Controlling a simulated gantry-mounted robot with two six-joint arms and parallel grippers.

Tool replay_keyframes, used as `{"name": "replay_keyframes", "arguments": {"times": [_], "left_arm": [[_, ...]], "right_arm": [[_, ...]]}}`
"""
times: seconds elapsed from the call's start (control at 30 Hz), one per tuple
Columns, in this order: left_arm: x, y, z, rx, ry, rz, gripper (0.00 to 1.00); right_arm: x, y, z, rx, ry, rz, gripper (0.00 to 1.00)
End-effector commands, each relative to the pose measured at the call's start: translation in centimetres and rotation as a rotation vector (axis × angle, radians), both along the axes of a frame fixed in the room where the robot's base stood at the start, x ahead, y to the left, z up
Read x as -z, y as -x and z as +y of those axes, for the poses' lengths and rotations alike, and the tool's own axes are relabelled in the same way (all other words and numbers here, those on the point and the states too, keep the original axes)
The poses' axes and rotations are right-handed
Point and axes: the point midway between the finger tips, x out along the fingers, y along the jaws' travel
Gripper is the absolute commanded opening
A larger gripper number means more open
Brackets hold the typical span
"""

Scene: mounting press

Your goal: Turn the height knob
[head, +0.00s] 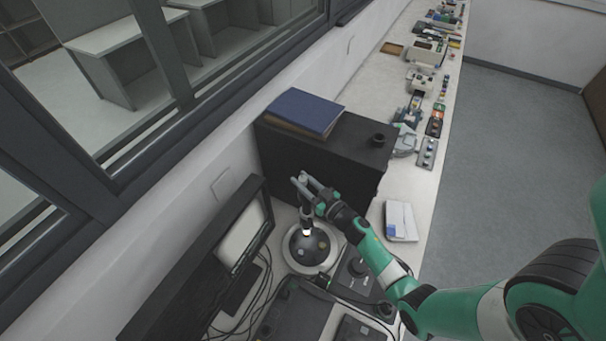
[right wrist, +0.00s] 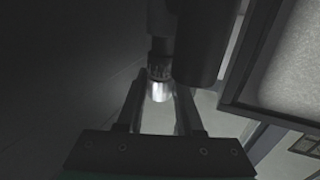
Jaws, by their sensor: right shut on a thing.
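My right gripper (head: 301,181) is at the top of a small upright device (head: 304,215) that stands over a round dark stage (head: 310,246). Its two fingers are closed around the height knob. In the right wrist view the knob (right wrist: 160,91) is a bright, short metal cylinder below a dark ribbed collar, between the two fingers (right wrist: 158,105). In the head view the fingers largely hide the knob. My left gripper is in neither view.
A monitor (head: 240,240) stands to the left, with cables below. A control box (head: 355,278) and a white box (head: 401,221) lie to the right.

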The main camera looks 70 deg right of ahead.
Motion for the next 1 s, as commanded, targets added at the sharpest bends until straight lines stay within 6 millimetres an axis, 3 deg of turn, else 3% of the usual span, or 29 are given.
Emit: {"name": "replay_keyframes", "arguments": {"times": [0.03, 0.2, 0.6, 1.0], "left_arm": [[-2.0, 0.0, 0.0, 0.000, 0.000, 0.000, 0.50], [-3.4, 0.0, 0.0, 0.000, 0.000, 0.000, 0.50], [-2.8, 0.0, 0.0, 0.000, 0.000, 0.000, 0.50], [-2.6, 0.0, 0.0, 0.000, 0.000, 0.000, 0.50]], "right_arm": [[-0.7, 0.2, -0.4, -0.030, -0.007, 0.007, 0.00], [-0.4, 0.1, -0.4, -0.173, -0.002, 0.002, 0.00], [0.1, 0.1, -0.2, -0.414, -0.001, -0.001, 0.00], [0.1, 0.1, 0.0, -0.469, -0.004, 0.001, 0.00]]}}
